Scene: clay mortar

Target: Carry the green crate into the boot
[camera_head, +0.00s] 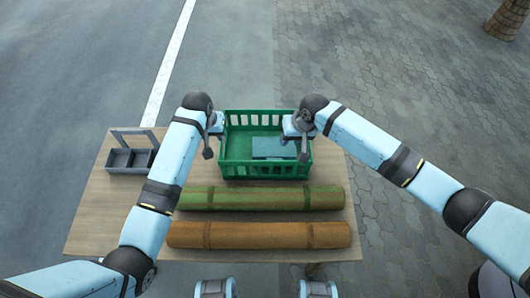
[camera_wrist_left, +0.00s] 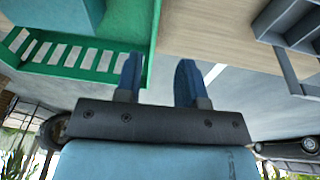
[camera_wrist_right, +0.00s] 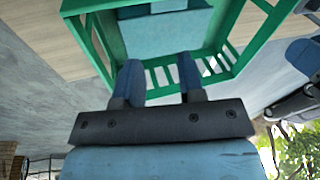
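The green crate (camera_head: 265,171) stands on the wooden table, with a flat blue-green item (camera_head: 273,148) inside. The crate also shows in the left wrist view (camera_wrist_left: 88,45) and the right wrist view (camera_wrist_right: 258,42). My left gripper (camera_head: 210,148) is at the crate's left side; its fingers are apart in the left wrist view (camera_wrist_left: 158,80), close to the crate wall. My right gripper (camera_head: 303,150) is at the crate's right side, fingers apart in the right wrist view (camera_wrist_right: 158,80). I cannot tell whether either touches the crate. I cannot make out the boot.
The wooden table (camera_head: 95,222) also bears a grey divided carrier (camera_head: 130,158) at the left. A green roll (camera_head: 262,198) and an orange-brown roll (camera_head: 260,235) lie in front of the crate.

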